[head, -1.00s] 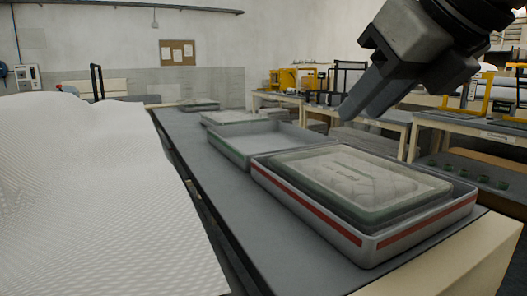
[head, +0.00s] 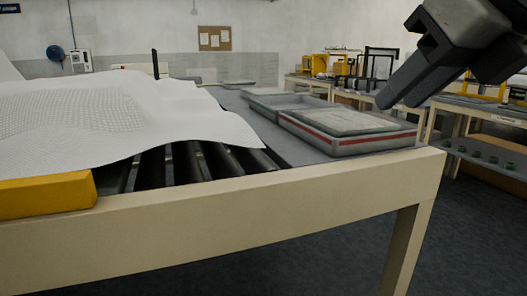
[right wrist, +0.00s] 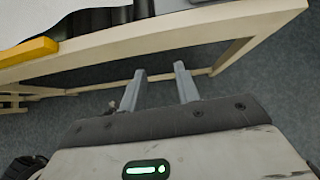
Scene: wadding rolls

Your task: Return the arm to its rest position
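My right gripper (head: 388,98) hangs at the upper right of the head view, on its dark arm, and looks to be in the air clear of the trays. In the right wrist view my right gripper (right wrist: 160,88) has its two grey fingers apart, with only floor and a table rail behind them. It is open and empty. My left gripper is not in view. A grey tray with a red stripe (head: 345,143) stands on the table's right part and holds a pale packed slab (head: 345,121).
White wadding (head: 120,125) covers black rollers (head: 185,165) on the left. A yellow block (head: 45,193) sits at the front left. The beige table edge (head: 250,210) runs across the front; dark floor (head: 470,230) is free at right.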

